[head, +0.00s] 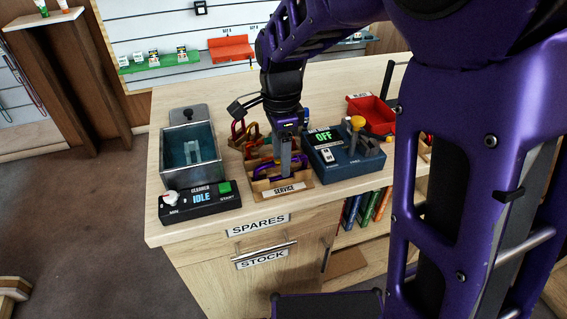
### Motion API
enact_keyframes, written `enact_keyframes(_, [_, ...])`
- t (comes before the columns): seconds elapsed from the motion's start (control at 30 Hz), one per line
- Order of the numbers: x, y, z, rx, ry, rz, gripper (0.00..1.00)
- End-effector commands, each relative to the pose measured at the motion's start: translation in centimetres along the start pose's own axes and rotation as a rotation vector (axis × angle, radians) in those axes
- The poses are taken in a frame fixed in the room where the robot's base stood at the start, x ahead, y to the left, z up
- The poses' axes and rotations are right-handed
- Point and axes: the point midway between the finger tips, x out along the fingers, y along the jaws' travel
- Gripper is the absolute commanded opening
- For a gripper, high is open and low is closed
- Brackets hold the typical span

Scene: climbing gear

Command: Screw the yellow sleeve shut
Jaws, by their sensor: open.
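My gripper (286,168) points down over the wooden tray marked SERVICE (303,186), its fingers reaching in among the gear there. It is open, though the gap between the fingers is hard to see from here. A purple carabiner (264,174) lies in the tray, partly hidden by the fingers. I cannot make out a yellow sleeve on it. Red and brassy carabiners (239,132) stand behind the tray to the left. I cannot tell whether one of them has the yellow sleeve, or whether the fingers touch anything.
Left of the tray is an open cleaner tank (213,156) with a control box reading IDLE (201,197). A red bin (372,113) stands behind. The wooden counter's (158,225) front edge is close.

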Motion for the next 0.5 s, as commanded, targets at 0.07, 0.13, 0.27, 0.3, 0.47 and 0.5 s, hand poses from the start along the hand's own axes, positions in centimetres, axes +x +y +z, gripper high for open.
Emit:
enact_keyframes(0.07, [0.01, 0.18, 0.01, 0.0, 0.0, 0.0, 0.55])
enact_keyframes(0.13, [0.01, 0.32, 0.02, 0.0, 0.0, 0.0, 0.55])
enact_keyframes(0.27, [0.02, 0.57, 0.02, 0.0, 0.0, 0.0, 0.55])
enact_keyframes(0.3, [0.02, 0.65, 0.02, -0.001, 0.0, 0.0, 0.55])
enact_keyframes(0.47, [0.08, 0.72, 0.02, 0.0, 0.0, 0.001, 0.55])
enact_keyframes(0.5, [0.15, 0.73, 0.01, 0.0, 0.0, 0.001, 0.55])
